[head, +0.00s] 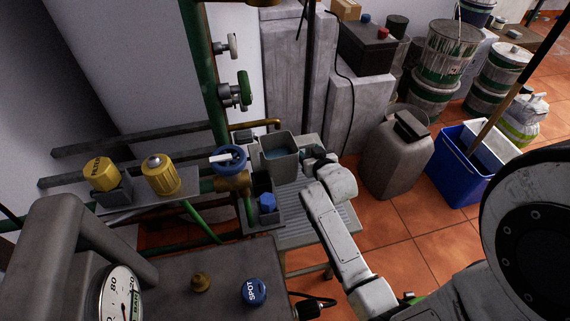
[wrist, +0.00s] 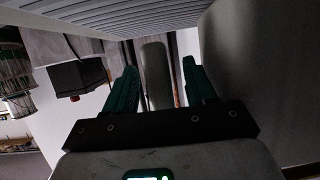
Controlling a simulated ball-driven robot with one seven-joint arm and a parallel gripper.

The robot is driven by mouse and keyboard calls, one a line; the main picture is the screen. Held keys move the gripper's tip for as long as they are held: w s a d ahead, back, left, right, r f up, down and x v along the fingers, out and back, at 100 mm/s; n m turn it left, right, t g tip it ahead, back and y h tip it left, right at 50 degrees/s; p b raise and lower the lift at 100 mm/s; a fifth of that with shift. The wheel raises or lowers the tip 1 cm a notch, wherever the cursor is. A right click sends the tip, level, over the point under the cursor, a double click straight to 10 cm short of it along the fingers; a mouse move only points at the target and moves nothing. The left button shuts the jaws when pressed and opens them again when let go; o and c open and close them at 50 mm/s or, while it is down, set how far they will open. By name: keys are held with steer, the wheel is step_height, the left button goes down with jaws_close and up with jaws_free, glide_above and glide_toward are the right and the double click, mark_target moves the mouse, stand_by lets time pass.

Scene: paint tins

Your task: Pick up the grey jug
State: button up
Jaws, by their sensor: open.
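The grey jug (head: 279,163) stands upright on a small ribbed table in the head view, its open top showing something bluish inside. My gripper (head: 308,158) is at the jug's right side, level with its upper part. In the wrist view, my gripper (wrist: 158,82) is open, with a green finger on each side. A rounded grey bar (wrist: 156,75), which looks like the jug's handle, shows between the fingers. A large dark grey surface at the right looks like the jug's body (wrist: 245,60). I cannot tell whether the fingers touch the bar.
The ribbed table (head: 305,222) also bears a blue-topped item (head: 267,203) in front of the jug. A blue valve wheel (head: 228,160) and pipes are close on the left. A grey jerrycan (head: 398,155) and a blue bucket (head: 460,175) stand on the tiled floor to the right.

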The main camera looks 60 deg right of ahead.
mark_target(312, 145)
steer(key=shift+d, duration=0.1)
jaws_close()
steer(key=shift+r, duration=0.1)
stand_by(0.5)
steer(key=shift+r, duration=0.15)
steer(key=shift+w+r, duration=0.1)
steer(key=shift+r, duration=0.25)
step_height(312, 145, up, 3)
steer(key=shift+r+p, duration=0.1)
steer(key=shift+p, duration=0.8)
steer(key=s+a+p, duration=0.1)
steer(key=s+a, duration=0.1)
steer(key=s, duration=0.6)
steer(key=s+a+p, duration=0.1)
steer(key=s+a, duration=0.2)
steer(key=s, duration=0.6)
steer(key=shift+s+f, duration=0.2)
steer(key=shift+f, duration=0.15)
